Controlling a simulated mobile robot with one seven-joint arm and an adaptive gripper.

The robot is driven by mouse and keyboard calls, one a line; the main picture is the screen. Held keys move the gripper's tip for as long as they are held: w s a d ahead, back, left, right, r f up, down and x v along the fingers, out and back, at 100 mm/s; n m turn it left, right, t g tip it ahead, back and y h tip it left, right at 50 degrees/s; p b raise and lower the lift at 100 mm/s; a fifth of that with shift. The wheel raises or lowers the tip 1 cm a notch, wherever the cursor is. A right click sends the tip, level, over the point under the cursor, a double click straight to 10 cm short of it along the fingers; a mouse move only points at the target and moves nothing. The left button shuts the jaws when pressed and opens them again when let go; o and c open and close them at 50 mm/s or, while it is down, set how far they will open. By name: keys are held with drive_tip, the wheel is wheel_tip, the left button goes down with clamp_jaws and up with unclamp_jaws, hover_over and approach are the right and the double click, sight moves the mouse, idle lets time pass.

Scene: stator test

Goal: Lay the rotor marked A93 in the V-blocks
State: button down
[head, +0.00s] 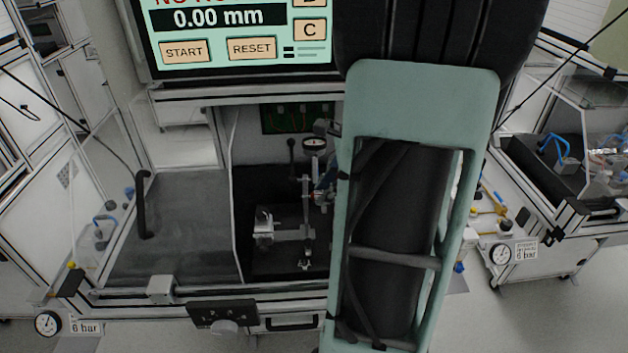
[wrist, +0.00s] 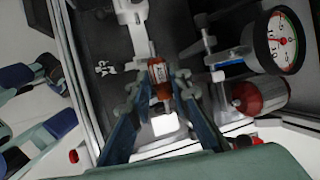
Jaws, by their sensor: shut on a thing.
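In the wrist view the two blue fingers of my gripper (wrist: 158,88) are closed on a small rotor with a copper-brown middle (wrist: 158,72). Any marking on it is too small to read. A pale metal fixture (wrist: 134,18) lies just beyond the rotor. In the head view the metal test fixture (head: 264,230), seemingly with the V-blocks, stands on the dark bed inside the station. My arm hides the right part of the bed, and the rotor cannot be made out there. I cannot tell whether the rotor touches the V-blocks.
A dial gauge (head: 314,144) stands at the back of the fixture. In the wrist view a round pressure gauge (wrist: 281,42) and a red-and-silver cylinder (wrist: 262,94) are close on the right. A screen (head: 240,35) reading 0.00 mm hangs above. A grey mat (head: 180,245) at left is bare.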

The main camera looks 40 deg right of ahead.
drive_tip(key=shift+f+b, duration=2.4)
drive_tip(key=shift+f, duration=0.45)
drive_tip(key=shift+f, duration=0.1)
drive_tip(key=shift+f+b, duration=0.85)
drive_tip(key=shift+f, duration=0.15)
drive_tip(key=shift+f, duration=0.2)
drive_tip(key=c, duration=1.7)
unclamp_jaws()
